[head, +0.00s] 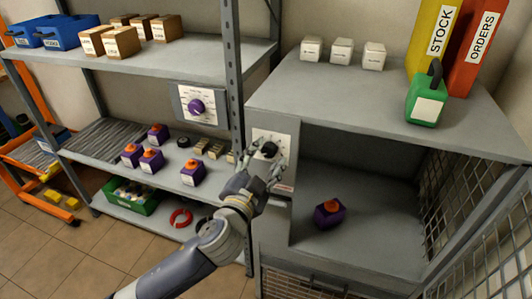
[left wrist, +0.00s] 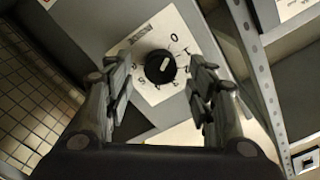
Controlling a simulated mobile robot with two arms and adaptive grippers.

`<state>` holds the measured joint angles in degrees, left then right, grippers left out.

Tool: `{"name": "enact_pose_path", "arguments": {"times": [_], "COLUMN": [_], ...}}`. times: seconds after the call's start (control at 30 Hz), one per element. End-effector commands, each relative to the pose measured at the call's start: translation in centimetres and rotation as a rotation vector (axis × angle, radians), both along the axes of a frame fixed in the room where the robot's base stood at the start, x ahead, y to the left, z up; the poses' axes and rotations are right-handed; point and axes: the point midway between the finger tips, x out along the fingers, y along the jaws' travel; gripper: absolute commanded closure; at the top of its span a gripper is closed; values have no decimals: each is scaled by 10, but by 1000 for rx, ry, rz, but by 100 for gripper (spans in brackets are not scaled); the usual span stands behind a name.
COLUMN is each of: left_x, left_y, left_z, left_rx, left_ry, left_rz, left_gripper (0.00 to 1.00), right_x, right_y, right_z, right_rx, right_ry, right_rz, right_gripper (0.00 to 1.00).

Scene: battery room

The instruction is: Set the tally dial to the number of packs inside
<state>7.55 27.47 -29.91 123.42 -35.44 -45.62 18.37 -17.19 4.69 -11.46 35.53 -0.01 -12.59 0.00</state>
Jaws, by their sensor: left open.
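The tally dial is a white plate (head: 259,136) with a round black knob (head: 269,150) on the front of the grey cage cabinet. In the left wrist view the plate (left wrist: 148,98) carries numbers from 0 around the black knob (left wrist: 160,67), which has a short white mark; I cannot tell which number it points to. My left gripper (head: 260,166) is open in front of the dial. In the left wrist view its fingers (left wrist: 160,78) stand either side of the knob, with gaps visible. One purple pack with an orange top (head: 328,214) is inside the cabinet. My right gripper is not in view.
Several similar purple packs (head: 152,161) stand on the left shelf. A shelf post (head: 233,80) rises close to my left arm. White boxes, binders and a green container (head: 426,100) stand on the cabinet top.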

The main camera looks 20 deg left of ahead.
Motion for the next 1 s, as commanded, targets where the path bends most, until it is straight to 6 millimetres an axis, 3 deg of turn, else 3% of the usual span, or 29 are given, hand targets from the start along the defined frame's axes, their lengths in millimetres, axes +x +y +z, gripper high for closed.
{"name": "enact_pose_path", "arguments": {"times": [0.17,0.43,0.47,0.6,0.67,1.0], "left_x": [11,13,13,13,12,12], "left_y": [0,0,0,0,0,-1], "left_z": [0,0,0,0,0,1], "left_rx": [0,0,0,0,0,30], "left_ry": [0,0,0,0,0,-1], "left_rz": [1,0,0,0,0,0], "left_gripper": [49,49,51,83,93,93], "right_x": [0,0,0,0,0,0], "right_y": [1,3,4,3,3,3], "right_z": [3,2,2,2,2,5], "right_rx": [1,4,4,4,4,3], "right_ry": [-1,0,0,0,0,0], "right_rz": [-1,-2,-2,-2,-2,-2], "right_gripper": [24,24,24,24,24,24]}}
